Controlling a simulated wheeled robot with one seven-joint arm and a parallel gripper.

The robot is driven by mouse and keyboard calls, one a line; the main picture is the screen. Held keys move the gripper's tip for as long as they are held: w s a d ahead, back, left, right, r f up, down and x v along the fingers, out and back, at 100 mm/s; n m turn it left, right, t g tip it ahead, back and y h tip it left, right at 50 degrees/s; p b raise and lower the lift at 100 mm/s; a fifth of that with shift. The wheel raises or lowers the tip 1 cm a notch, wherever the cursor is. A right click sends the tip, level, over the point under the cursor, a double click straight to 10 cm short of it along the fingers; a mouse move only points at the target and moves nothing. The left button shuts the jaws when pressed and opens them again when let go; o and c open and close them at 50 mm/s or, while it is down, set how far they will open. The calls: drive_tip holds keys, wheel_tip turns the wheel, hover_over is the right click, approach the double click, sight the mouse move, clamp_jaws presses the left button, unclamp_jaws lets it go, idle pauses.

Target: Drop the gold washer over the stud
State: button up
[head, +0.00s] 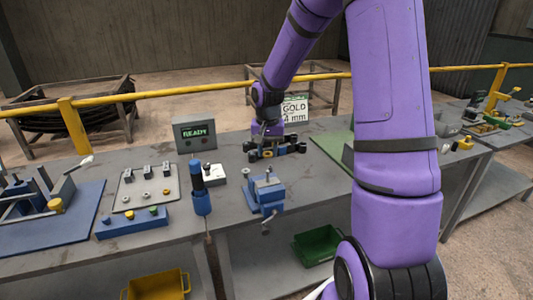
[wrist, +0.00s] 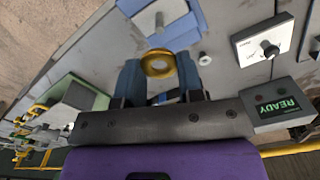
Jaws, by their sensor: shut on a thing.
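The gold washer (wrist: 158,63) is a thick ring held between the blue fingertips of my gripper (wrist: 159,72) in the wrist view. My gripper is shut on it, and its hole is open to view. In the head view my gripper (head: 267,146) is over the bench, behind the blue vise, and the washer is too small to make out clearly. Another metal piece (wrist: 159,20) shows at the vise.
The blue vise (head: 266,192) stands near the bench's front edge. A blue-and-black tool (head: 200,190), a white dial box (head: 214,174) and a READY display (head: 195,135) are left of my gripper. A "GOLD 4 mm" sign (head: 295,108) stands behind.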

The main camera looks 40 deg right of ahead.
idle(0.3)
drive_tip(key=shift+f, duration=2.6)
drive_tip(key=shift+f, duration=1.1)
drive_tip(key=o, duration=1.3)
drive_tip(key=shift+r, duration=3.5)
